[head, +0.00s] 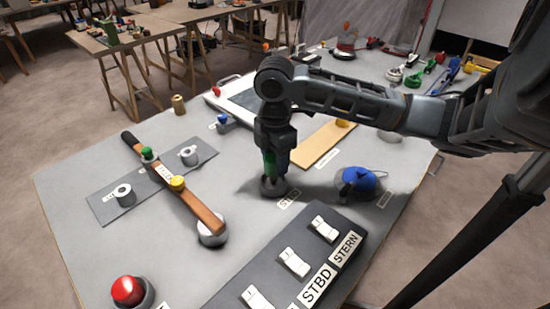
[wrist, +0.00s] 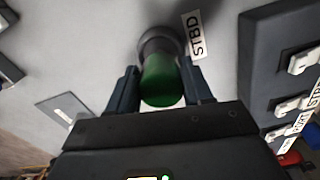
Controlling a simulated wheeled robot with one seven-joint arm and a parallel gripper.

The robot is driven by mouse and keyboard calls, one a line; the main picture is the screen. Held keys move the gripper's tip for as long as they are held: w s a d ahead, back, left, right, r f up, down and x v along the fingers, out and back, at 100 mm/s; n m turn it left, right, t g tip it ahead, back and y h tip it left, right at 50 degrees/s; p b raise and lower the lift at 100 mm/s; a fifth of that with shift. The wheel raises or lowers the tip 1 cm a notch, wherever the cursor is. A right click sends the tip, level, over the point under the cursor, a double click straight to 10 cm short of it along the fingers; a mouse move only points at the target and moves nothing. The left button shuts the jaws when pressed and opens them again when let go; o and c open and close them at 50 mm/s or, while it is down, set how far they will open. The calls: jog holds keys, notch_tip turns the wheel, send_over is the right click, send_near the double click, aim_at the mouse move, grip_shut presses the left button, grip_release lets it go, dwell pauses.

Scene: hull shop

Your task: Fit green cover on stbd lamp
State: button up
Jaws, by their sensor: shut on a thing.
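The green cover (head: 269,160) is held upright between the fingers of my gripper (head: 274,150). In the wrist view the green cover (wrist: 162,82) sits between the two fingertips (wrist: 163,88). The stbd lamp's round grey base (head: 272,187) is directly under the cover, beside a small label; it also shows in the wrist view (wrist: 155,42) next to the STBD label (wrist: 195,33). The cover lines up closely with the base; I cannot tell whether it is seated or just above it. The fingers hide part of the cover in the head view.
A dark switch panel (head: 250,283) with white rockers stands in front. A blue cover (head: 358,180) is at right, a red one (head: 127,290) at front left. A wooden bar (head: 201,212) crosses a grey plate (head: 107,208) at left. A tan board (head: 312,152) lies behind my gripper.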

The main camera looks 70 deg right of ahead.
jog(key=shift+f+b, duration=0.45)
jog(key=shift+f, duration=0.05)
dwell(0.7)
jog(key=shift+f, duration=0.3)
jog(key=shift+f+b, duration=1.2)
jog(key=shift+b, duration=0.05)
dwell(1.3)
jog(key=o, duration=1.1)
jog(key=shift+o, duration=0.3)
jog(key=shift+o, duration=1.4)
jog(key=shift+r, duration=0.1)
